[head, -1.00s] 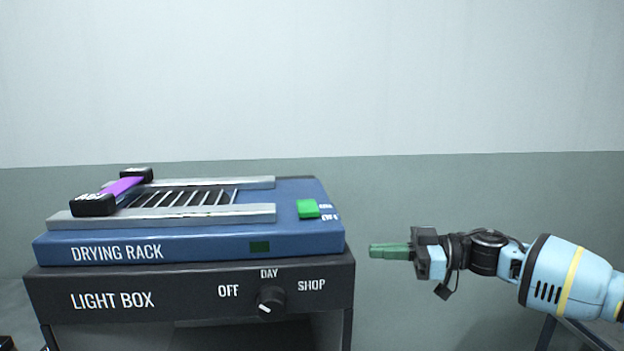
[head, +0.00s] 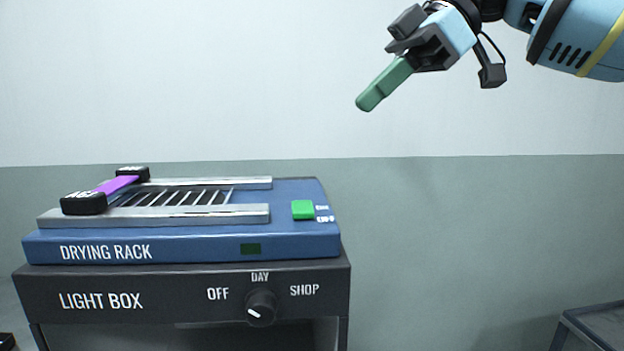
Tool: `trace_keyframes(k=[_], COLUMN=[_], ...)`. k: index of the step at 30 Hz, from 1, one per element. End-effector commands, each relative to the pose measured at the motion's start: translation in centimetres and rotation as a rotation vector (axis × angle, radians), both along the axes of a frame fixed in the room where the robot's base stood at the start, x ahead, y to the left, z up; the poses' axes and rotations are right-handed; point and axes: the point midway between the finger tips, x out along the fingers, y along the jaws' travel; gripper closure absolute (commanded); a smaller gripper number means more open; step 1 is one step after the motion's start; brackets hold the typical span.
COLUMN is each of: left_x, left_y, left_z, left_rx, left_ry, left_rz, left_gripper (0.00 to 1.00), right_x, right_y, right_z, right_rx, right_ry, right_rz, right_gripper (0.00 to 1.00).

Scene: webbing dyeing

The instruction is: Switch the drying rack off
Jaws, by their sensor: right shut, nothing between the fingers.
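The blue drying rack (head: 200,246) sits on top of the black light box. Its green switch (head: 303,210) is on the top face near the right end, with small white lettering beside it that is too small to read. My right gripper (head: 368,104) is shut and empty, in the air above and to the right of the green switch, fingers pointing down and left. It touches nothing. My left gripper is not clearly in view.
A purple webbing strip (head: 117,184) with black end blocks lies across the rack's metal rails (head: 160,216) at the left. The light box (head: 180,293) has a knob (head: 261,308) marked OFF, DAY, SHOP. A grey table (head: 597,325) stands at the lower right.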

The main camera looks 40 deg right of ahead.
Motion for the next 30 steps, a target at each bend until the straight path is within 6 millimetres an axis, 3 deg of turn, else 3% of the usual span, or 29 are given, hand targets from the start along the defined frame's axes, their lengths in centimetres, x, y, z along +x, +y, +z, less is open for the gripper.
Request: trace_keyframes(k=[16,30], left_x=[0.0,-0.1], left_y=[0.0,0.1], left_z=[0.0,-0.1], left_rx=[0.0,0.003], left_ry=[-0.001,0.002], left_rz=[-0.001,-0.003], left_gripper=[0.49,0.49], right_x=[-0.1,2.8], right_y=[0.6,5.3], right_z=[-0.1,-5.7], right_rx=[-0.015,-0.014], right_ry=[0.011,0.013], right_rz=[-0.009,-0.006], right_gripper=[1.0,1.0])
